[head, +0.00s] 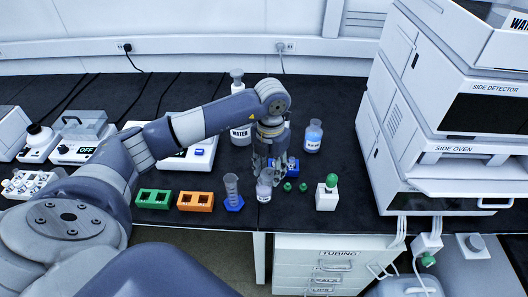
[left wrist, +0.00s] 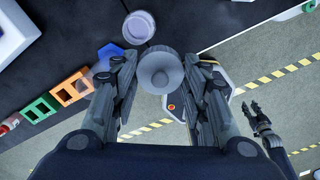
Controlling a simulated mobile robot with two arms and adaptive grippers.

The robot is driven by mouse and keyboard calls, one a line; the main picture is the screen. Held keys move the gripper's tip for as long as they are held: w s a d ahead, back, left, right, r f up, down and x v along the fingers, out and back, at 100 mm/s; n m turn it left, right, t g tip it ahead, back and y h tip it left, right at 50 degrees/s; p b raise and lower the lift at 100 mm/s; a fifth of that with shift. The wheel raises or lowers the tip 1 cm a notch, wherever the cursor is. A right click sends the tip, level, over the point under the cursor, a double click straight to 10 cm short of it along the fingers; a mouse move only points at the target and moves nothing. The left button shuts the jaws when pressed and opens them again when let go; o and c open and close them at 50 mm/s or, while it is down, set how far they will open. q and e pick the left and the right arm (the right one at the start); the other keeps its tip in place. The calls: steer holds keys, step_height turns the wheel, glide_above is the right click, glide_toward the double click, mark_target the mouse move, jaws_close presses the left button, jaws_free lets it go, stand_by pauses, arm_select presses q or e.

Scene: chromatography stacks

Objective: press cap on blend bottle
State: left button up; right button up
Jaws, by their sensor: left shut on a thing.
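My left gripper (head: 270,178) is low over the front of the bench. In the left wrist view its two fingers (left wrist: 160,88) close on a grey round piece with a smaller disc at its centre, which looks like the cap (left wrist: 160,66). A small clear bottle with a white label (head: 265,189), apparently the blend bottle, stands upright just in front of the fingers. I cannot read its label or tell whether the cap touches it. A pale round top (left wrist: 138,27) shows beyond the held piece. My right gripper (left wrist: 256,106) hangs over the floor, its fingers apart and empty.
A blue-based cylinder (head: 232,192), an orange rack (head: 195,201) and a green rack (head: 153,199) stand left. Behind are the water bottle (head: 240,137) and a blue-liquid bottle (head: 313,137). Green caps (head: 303,187) and a white green-topped block (head: 327,194) sit right.

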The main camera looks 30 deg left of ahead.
mark_target(264, 170)
arm_select(q)
steer(key=w+a+n, duration=0.3)
steer(key=a+n, duration=0.1)
steer(key=n, duration=0.5)
steer(key=shift+n, duration=0.3)
steer(key=shift+s+d+f+b, duration=0.1)
steer(key=shift+f+b, duration=0.8)
steer(key=shift+f, duration=0.55)
steer(key=shift+d+f+b, duration=0.1)
steer(key=shift+f+b, duration=0.8)
steer(key=shift+f, duration=0.5)
steer(key=shift+f, duration=0.1)
steer(key=o, duration=0.9)
